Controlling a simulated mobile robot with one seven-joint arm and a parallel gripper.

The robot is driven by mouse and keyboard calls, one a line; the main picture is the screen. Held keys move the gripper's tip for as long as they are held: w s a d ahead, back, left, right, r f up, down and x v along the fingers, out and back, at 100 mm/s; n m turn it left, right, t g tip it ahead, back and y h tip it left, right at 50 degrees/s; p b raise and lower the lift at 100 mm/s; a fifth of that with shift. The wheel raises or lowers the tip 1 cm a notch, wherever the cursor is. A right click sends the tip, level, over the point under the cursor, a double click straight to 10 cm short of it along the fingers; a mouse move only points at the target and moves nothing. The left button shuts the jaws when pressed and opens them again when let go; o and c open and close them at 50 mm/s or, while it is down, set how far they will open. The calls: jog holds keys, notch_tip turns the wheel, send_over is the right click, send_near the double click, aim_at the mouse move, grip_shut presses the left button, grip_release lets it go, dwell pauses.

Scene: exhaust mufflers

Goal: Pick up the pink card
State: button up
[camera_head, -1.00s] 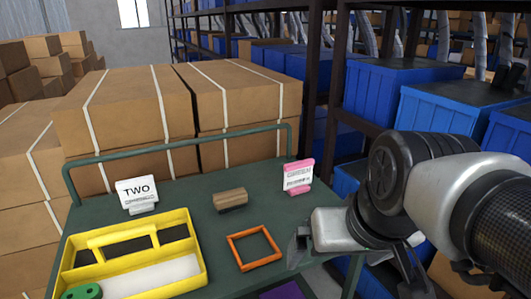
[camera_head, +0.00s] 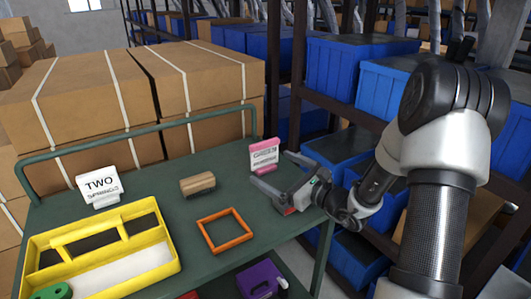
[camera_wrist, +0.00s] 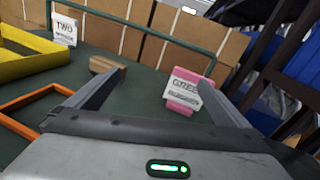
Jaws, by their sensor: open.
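The pink card (camera_head: 264,156) stands upright on the green cart top near its back right corner. It has a white printed face with a pink top edge and pink foot. It also shows in the wrist view (camera_wrist: 183,92), between the finger lines and nearer the right finger, which overlaps its right edge. My gripper (camera_head: 273,169) is open and empty, low over the cart's right side, its fingers pointing at the card. In the wrist view my gripper (camera_wrist: 163,79) has its fingers spread wide. I cannot tell whether a fingertip touches the card.
A white "TWO" card (camera_head: 100,187), a wooden block (camera_head: 198,184), an orange frame (camera_head: 225,230) and a yellow tray (camera_head: 167,262) share the cart top (camera_head: 190,212). A green rail (camera_head: 140,131) runs behind, with large cardboard boxes beyond. Blue bins (camera_head: 335,66) fill shelves at right.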

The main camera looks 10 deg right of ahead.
jog(key=w+d+f+m+t+h, duration=0.2)
jog(key=w+d+f+m+h, duration=0.15)
jog(key=d, duration=0.25)
jog(key=b, duration=0.2)
send_near(267, 147)
jog(key=shift+m+y, duration=0.25)
jog(key=shift+m, duration=0.2)
jog(key=x, duration=0.5)
jog(key=shift+a+f, duration=0.15)
jog(key=shift+a, duration=0.1)
jog(key=shift+d+b+x, duration=0.15)
jog(key=shift+b+x, duration=0.05)
jog(key=shift+x, duration=1.3)
jog(key=shift+d+b+x, duration=0.1)
jog(key=shift+b+x, duration=0.1)
jog(key=shift+x, duration=1.35)
jog(key=shift+c, duration=0.4)
jog(key=c, duration=1.1)
